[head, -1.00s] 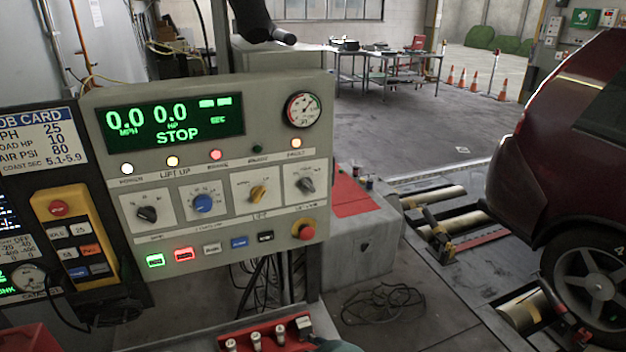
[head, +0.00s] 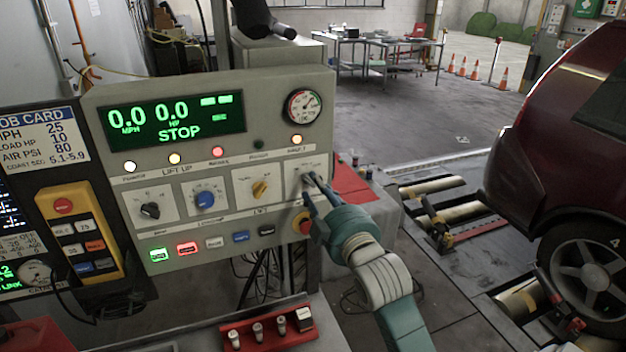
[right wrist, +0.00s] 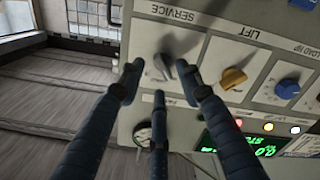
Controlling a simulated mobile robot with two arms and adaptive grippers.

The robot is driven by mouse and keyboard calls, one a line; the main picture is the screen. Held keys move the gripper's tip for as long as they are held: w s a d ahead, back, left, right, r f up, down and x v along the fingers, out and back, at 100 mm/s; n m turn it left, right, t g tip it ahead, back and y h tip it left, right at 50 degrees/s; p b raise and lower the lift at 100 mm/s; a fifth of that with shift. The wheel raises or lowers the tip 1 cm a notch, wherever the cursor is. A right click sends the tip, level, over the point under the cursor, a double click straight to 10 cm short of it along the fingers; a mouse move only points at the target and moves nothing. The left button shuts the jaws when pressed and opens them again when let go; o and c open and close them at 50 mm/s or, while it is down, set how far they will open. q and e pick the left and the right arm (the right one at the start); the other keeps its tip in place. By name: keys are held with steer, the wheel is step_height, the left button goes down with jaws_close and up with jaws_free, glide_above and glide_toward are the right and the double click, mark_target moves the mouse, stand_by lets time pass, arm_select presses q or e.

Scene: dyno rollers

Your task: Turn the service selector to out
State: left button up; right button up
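The service selector (head: 292,178) is the rightmost knob on the grey console, on a white plate. In the head view my right gripper's fingers cover most of its knob. In the right wrist view the grey selector knob (right wrist: 165,65) shows beneath the printed word SERVICE, with the picture turned. My right gripper (head: 311,187) is at the selector from the front. In the right wrist view its spread fingers (right wrist: 164,86) stand around the knob with gaps. I cannot tell whether any finger touches it. The setting label at the pointer is too small to read. My left gripper is not in view.
The yellow lift knob (head: 260,189) is just left of the selector, then the blue knob (head: 205,200). A red stop button (head: 305,223) sits close below my right gripper. A round gauge (head: 303,106) is above. The green display (head: 172,118) reads STOP.

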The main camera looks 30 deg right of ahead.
mark_target(312, 182)
steer(key=shift+p+x, duration=0.3)
steer(key=shift+x, duration=1.45)
steer(key=shift+a, duration=0.1)
jaws_close()
